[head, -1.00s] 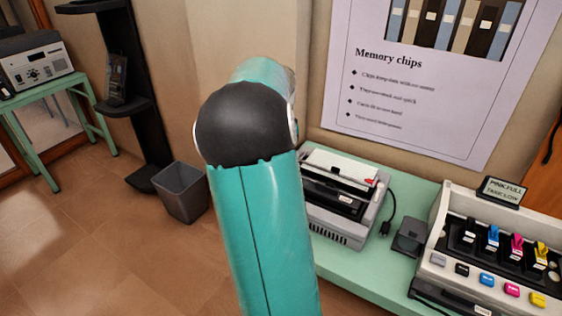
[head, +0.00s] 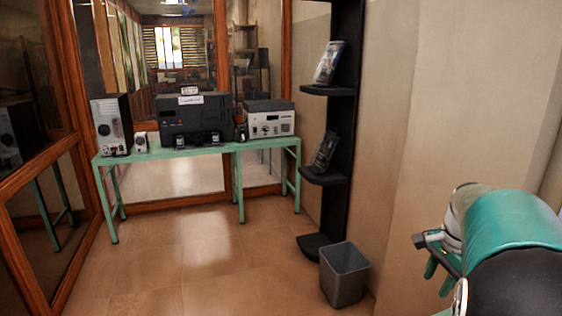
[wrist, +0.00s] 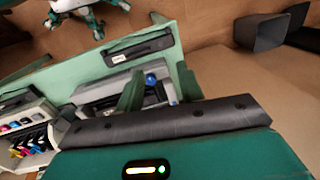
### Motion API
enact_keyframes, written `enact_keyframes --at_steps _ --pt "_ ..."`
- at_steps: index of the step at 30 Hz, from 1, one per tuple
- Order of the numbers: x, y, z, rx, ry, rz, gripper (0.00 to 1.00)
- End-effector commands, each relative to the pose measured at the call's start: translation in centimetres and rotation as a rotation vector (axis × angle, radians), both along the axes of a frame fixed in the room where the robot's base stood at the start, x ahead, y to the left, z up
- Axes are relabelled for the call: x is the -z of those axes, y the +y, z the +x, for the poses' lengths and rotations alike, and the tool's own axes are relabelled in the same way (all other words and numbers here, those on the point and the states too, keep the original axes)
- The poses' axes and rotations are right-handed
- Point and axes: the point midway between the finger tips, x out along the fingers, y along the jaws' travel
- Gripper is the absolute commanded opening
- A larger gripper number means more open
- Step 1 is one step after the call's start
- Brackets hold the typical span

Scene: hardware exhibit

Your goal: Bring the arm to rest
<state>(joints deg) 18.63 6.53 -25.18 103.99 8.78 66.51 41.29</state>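My arm shows at the right edge of the head view, folded, with a teal link and a dark joint. Part of my gripper (head: 438,272) shows there beside the wall, with green fingers partly hidden by the arm. In the wrist view my gripper (wrist: 160,72) has its two green fingers spread apart. No object is clearly held between them. A small blue round thing shows in that gap, and I cannot tell what it belongs to. A grey machine (wrist: 100,92) lies beyond the fingers on the green table (wrist: 150,38).
A grey bin (head: 344,276) stands by a black shelf stand (head: 342,115) at the wall. A green table (head: 215,148) with several devices stands against the glass at the back. The tiled floor in front is clear. A cartridge display (wrist: 28,135) shows in the wrist view.

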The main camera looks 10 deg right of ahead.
Motion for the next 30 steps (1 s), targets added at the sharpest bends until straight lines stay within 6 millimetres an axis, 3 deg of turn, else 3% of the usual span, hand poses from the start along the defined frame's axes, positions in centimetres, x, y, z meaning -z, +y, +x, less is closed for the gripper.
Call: enact_keyframes --at_steps 1,8,12,18,24,30 --pt "-0.9 2.8 0.1 -0.097 -0.034 -0.009 0.38" --pt "-3.2 13.6 -1.0 -0.542 -0.150 -0.091 0.38" --pt "-3.8 19.6 -3.0 -0.812 -0.213 -0.169 0.38" --pt "-3.4 26.8 -6.9 -1.185 -0.282 -0.321 0.38" --pt "-2.4 30.4 -9.8 -1.428 -0.315 -0.449 0.38" --pt "-2.0 31.0 -10.4 -1.479 -0.316 -0.479 0.38"
